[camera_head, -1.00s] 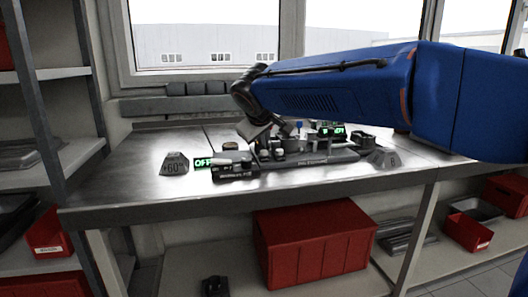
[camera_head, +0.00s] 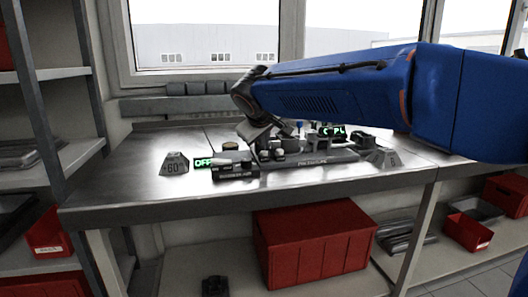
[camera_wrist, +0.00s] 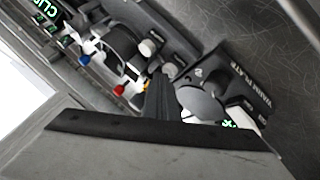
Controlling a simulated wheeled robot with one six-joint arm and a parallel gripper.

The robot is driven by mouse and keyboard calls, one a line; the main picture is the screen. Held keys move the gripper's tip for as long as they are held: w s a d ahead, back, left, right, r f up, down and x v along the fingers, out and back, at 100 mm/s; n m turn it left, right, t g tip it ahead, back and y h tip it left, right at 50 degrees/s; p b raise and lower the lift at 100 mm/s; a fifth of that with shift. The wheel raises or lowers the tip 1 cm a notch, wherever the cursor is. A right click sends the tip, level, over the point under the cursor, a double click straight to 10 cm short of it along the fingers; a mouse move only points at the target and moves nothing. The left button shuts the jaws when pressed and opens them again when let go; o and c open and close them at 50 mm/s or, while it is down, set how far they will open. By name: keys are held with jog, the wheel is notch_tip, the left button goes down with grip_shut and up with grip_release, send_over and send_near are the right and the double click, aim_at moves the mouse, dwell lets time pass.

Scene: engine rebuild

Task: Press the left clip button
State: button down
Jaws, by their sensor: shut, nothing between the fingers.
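My gripper (camera_head: 256,131) is shut and empty. In the wrist view its dark narrow fingers (camera_wrist: 160,97) point into the gap between a dark fixture and the warm plate unit. The fixture (camera_head: 310,159) stands mid-bench. In the wrist view it carries a blue knob (camera_wrist: 85,60), a red knob (camera_wrist: 118,90) and pale round knobs (camera_wrist: 149,47). A green-lit display (camera_head: 332,131) stands behind the fixture, and part of it shows in the wrist view (camera_wrist: 47,8). I cannot tell which part is the left clip button, or whether the fingertips touch anything.
The warm plate unit (camera_head: 236,173) stands left of the fixture, by a green OFF display (camera_head: 203,162). A grey +60° block (camera_head: 173,164) is farther left; another grey block (camera_head: 383,158) is at right. The bench (camera_head: 130,190) is clear at front left.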

aim_at(264, 156)
jog(key=shift+r, duration=0.8)
jog(key=shift+r, duration=2.5)
jog(key=s+d+f+m+g, duration=0.1)
jog(key=s+d+f+m, duration=0.1)
jog(key=s+d+f, duration=0.55)
jog(key=s+d+f+m+g, duration=0.25)
jog(key=s+d, duration=0.55)
jog(key=d, duration=0.7)
jog(key=s+d+f+m, duration=0.2)
jog(key=s+d+f, duration=0.3)
jog(key=s+f, duration=0.4)
jog(key=s+d+f+m, duration=0.2)
jog(key=s+d+f, duration=0.3)
jog(key=s+f, duration=0.5)
jog(key=s+g, duration=0.1)
jog(key=s, duration=0.3)
